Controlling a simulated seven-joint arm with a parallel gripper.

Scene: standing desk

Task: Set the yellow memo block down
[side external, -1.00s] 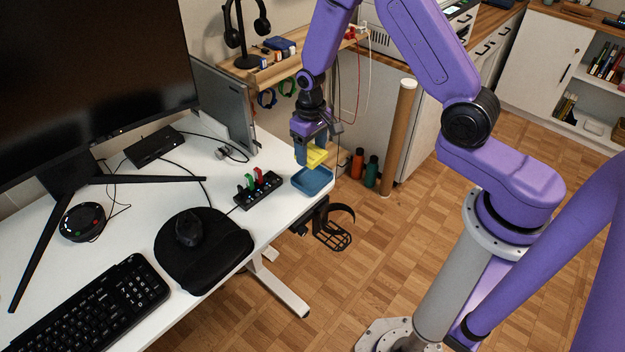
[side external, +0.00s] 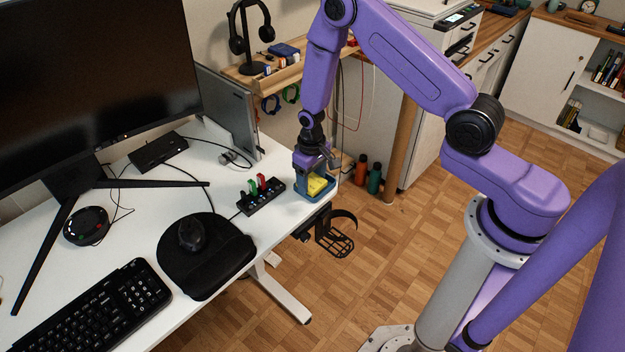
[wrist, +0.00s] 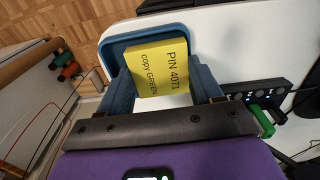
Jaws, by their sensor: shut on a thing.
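The yellow memo block (wrist: 160,68) is between the fingers of my gripper (wrist: 163,85) in the wrist view. Its face reads "PIN 4071 copy GREEN". My gripper (side external: 314,182) is shut on the block (side external: 317,184) in the side view, low at the desk's far right corner. The blue tray (side external: 318,196) is directly under and around the block. The tray's rim (wrist: 140,32) shows beyond the block in the wrist view. I cannot tell whether the block touches the tray floor.
A black hub with green and red sticks (side external: 261,196) stands just left of the tray. The desk edge drops off right of the tray. A wooden shelf (side external: 265,80) with headphones (side external: 250,35) is behind. A mouse (side external: 191,235) and keyboard (side external: 95,315) are nearer.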

